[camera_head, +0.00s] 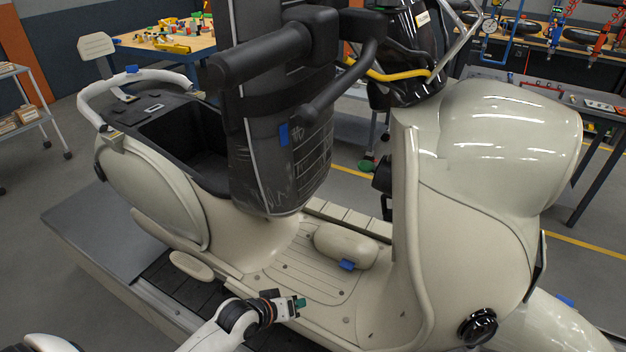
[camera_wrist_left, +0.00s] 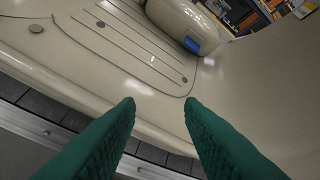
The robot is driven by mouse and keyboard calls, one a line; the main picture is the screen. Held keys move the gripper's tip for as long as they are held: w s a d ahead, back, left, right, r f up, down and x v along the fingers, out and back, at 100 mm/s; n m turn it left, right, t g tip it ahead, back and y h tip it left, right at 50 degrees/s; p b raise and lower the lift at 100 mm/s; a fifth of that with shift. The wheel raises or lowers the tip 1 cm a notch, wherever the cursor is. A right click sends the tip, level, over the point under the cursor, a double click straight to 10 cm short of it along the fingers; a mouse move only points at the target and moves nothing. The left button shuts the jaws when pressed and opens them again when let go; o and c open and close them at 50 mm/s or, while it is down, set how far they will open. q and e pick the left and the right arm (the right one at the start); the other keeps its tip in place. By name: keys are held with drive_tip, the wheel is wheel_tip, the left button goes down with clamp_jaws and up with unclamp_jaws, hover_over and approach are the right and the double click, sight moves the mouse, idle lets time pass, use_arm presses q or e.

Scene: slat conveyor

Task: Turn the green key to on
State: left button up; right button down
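A small green piece that looks like the key (camera_head: 367,164) sticks out to the left of a black part (camera_head: 382,175) on the inner side of the scooter's front shield (camera_head: 406,220). Whether it is turned on or off is too small to tell. My left gripper (camera_head: 299,306) is low over the scooter's floorboard, well below and left of the key. In the left wrist view its two green fingers (camera_wrist_left: 160,103) are apart with nothing between them. The key does not show in that view. My right gripper is not in view.
The cream scooter stands on a slat conveyor (camera_head: 160,278). Its floorboard (camera_head: 310,275) carries a rounded cream hump (camera_head: 345,246) with a blue tab (camera_head: 347,265). A large dark seat-like part (camera_head: 270,130) hangs over the middle. Yellow cable (camera_head: 400,75) runs near the steering column.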

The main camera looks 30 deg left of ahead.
use_arm(q)
drive_tip(key=w+d+r+n+t+h, duration=0.1)
drive_tip(key=w+r+t+h, duration=0.1)
drive_tip(key=r, duration=0.9)
drive_tip(key=w+d+r+n+t+h, duration=0.1)
drive_tip(key=w+d+r+t, duration=0.1)
drive_tip(key=r, duration=0.9)
drive_tip(key=n+t+h+p, duration=0.1)
drive_tip(key=n+t+h, duration=0.1)
drive_tip(key=n+h, duration=0.15)
approach(360, 168)
drive_tip(key=p+x, duration=0.3)
drive_tip(key=x, duration=0.7)
drive_tip(key=shift+w, duration=0.1)
drive_tip(key=shift+w+d+f, duration=0.15)
drive_tip(key=shift+w+d, duration=0.15)
drive_tip(key=shift+w, duration=0.1)
clamp_jaws()
